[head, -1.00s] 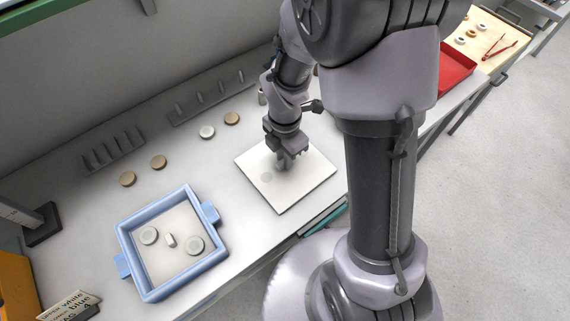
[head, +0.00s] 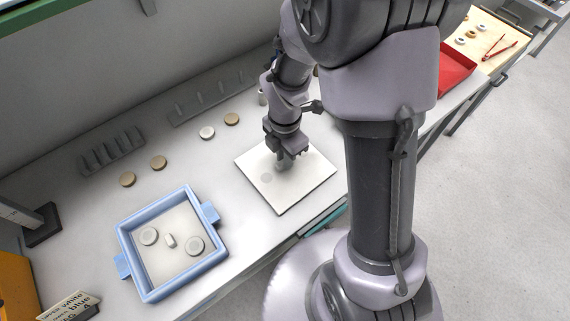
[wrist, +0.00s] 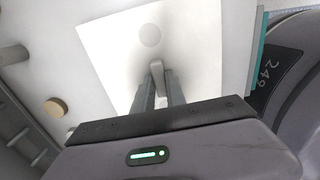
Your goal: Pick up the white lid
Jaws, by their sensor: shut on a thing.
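A white round lid (head: 207,132) lies flat on the grey-white bench, left of my gripper and beside a tan disc. My gripper (head: 284,158) is over the white square plate (head: 262,186), apart from the lid. In the wrist view my gripper (wrist: 157,70) is shut on a small pale block (wrist: 157,65), low over or touching the plate; I cannot tell which. A faint grey round spot (wrist: 150,35) shows on the plate ahead of the fingertips.
Tan discs (head: 231,118) (head: 158,162) (head: 127,179) lie along the bench. A blue-rimmed tray (head: 131,257) at front left holds two grey discs and a small pale block. Grey pegged racks (head: 112,150) stand at the back. A red tray (head: 457,72) is at upper right.

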